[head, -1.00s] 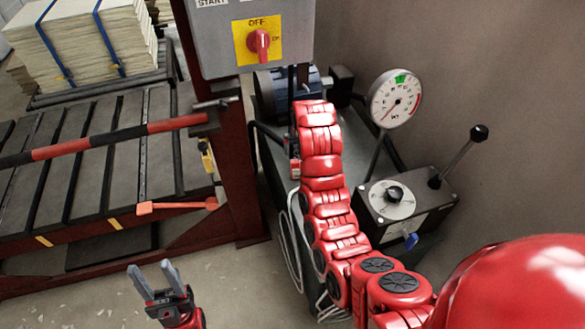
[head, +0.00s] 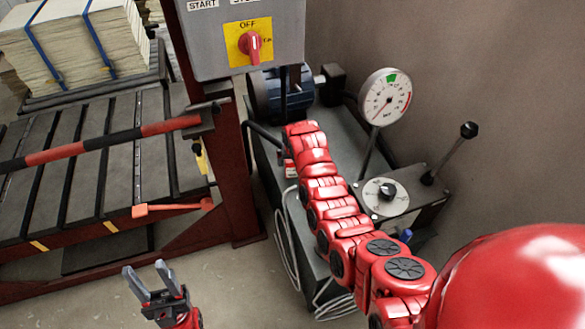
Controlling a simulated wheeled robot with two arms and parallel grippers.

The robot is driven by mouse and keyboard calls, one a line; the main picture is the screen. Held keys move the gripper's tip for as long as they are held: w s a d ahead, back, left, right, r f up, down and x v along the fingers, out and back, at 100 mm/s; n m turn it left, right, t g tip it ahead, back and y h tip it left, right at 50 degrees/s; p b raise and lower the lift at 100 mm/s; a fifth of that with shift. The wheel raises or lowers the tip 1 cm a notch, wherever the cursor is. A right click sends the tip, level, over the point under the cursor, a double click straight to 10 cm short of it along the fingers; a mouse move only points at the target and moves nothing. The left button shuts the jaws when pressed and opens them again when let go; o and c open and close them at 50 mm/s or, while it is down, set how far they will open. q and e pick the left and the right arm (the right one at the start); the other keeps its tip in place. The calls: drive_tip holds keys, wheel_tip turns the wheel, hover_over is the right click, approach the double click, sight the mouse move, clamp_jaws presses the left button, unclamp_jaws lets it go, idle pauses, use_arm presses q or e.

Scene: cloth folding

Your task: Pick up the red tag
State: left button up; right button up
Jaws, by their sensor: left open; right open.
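I cannot make out a clear red tag. A small red and white patch (head: 288,168) shows beside my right arm, too small to identify. My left gripper (head: 146,277) is open and empty, low over the floor in front of the press, apart from the orange-red piece. My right arm reaches up over the dark machine base. Its gripper is hidden beyond the arm's far end.
A grey control box (head: 215,45) with a red switch hangs on a dark red post (head: 229,165). A gauge (head: 385,97) and a lever box (head: 393,195) stand at right. A red-black bar (head: 75,149) crosses the press. Floor (head: 80,300) around my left gripper is clear.

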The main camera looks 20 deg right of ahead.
sight(293, 164)
drive_tip(key=shift+x, duration=0.85)
drive_tip(key=shift+w+f, duration=0.3)
drive_tip(key=shift+f, duration=0.1)
drive_tip(key=shift+b+x, duration=0.85)
drive_tip(key=shift+x, duration=0.45)
drive_tip(key=c, duration=1.4)
